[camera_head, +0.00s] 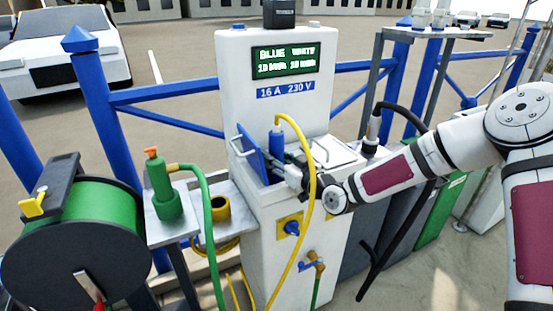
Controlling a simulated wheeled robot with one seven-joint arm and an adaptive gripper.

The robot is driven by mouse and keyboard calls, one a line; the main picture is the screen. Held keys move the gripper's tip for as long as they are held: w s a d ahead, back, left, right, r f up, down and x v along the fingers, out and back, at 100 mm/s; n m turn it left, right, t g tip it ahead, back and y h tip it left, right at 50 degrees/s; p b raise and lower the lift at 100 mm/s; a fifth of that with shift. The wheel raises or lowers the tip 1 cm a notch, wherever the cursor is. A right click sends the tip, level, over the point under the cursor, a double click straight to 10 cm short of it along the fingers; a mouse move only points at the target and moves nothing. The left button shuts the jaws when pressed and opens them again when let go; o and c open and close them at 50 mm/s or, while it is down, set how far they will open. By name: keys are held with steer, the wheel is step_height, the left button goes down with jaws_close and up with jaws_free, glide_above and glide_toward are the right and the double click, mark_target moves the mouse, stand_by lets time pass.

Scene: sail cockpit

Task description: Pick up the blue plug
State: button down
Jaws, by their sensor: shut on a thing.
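The blue plug (277,146) stands upright at the front of the white power pedestal (250,99), with a yellow cable (311,175) looping from its top down to the right. My gripper (281,166) reaches in from the right and is shut on the plug. A raised blue flap (251,151) is just left of the plug. The plug's lower end is hidden behind the gripper and the pedestal's front, so I cannot tell whether it is still in a socket.
A green hose reel (92,235) and a green nozzle (162,187) on a small stand are at the left. A blue knob (292,228) and brass tap (316,263) are on the pedestal front. A black hose (407,116) and blue railing (183,91) are nearby.

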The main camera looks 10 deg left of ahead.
mark_target(281, 150)
steer(key=shift+r, duration=0.55)
step_height(281, 150, up, 2)
steer(key=shift+r+p, duration=0.2)
steer(key=shift+p, duration=0.1)
steer(key=s+d+r+p, duration=0.4)
steer(key=s+d, duration=0.5)
steer(key=s, duration=0.4)
steer(key=shift+r, duration=0.25)
steer(key=shift+d, duration=0.1)
